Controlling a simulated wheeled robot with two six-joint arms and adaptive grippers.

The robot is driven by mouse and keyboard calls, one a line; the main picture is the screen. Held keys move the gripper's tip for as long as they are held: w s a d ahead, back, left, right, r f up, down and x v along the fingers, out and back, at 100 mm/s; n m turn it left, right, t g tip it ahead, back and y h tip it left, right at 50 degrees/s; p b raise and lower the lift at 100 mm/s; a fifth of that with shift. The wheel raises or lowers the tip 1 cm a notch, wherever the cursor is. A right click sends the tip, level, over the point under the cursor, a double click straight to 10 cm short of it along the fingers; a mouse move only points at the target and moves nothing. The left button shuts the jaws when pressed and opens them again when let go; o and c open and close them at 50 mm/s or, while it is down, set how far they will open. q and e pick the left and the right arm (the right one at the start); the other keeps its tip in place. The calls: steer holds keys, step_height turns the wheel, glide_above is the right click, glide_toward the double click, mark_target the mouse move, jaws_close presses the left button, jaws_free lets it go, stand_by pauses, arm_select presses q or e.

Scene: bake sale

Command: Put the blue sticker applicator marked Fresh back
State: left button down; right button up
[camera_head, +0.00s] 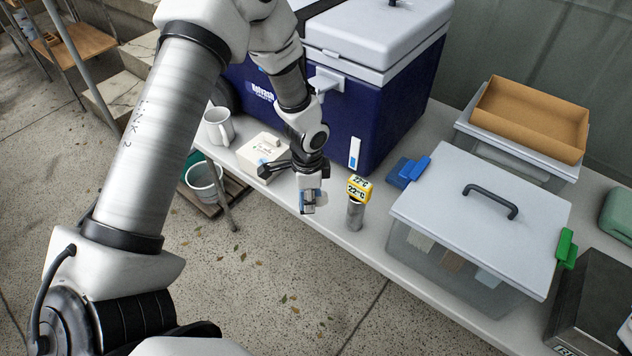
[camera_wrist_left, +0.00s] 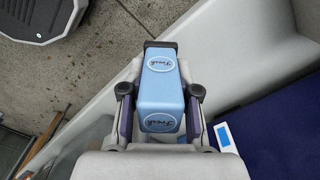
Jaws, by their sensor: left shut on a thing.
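My left gripper (camera_head: 309,190) is shut on the blue sticker applicator (camera_wrist_left: 161,87). In the left wrist view the applicator is light blue with round labels reading "Fresh", and my left gripper (camera_wrist_left: 160,100) has one finger on each side of it. In the head view only a small blue and dark part of the applicator (camera_head: 308,208) shows under the gripper, at the front edge of the table. Whether it touches the table I cannot tell. My right gripper is not in view.
A thermometer-like post with a yellow 22°C display (camera_head: 358,188) stands just right of the gripper. A white box (camera_head: 262,152) and a mug (camera_head: 218,126) are to the left. A blue cooler (camera_head: 385,105) stands behind, and a lidded clear bin (camera_head: 480,215) is at right.

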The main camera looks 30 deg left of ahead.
arm_select(q)
steer(key=w, duration=0.2)
steer(key=w+a, duration=0.1)
steer(key=w, duration=0.1)
steer(key=w+f, duration=0.1)
steer(key=w, duration=0.1)
steer(key=shift+a, duration=0.4)
steer(key=shift+f, duration=1.65)
steer(key=shift+f, duration=0.1)
steer(key=c, duration=0.8)
jaws_free()
steer(key=shift+c, duration=0.2)
step_height(320, 180, up, 12)
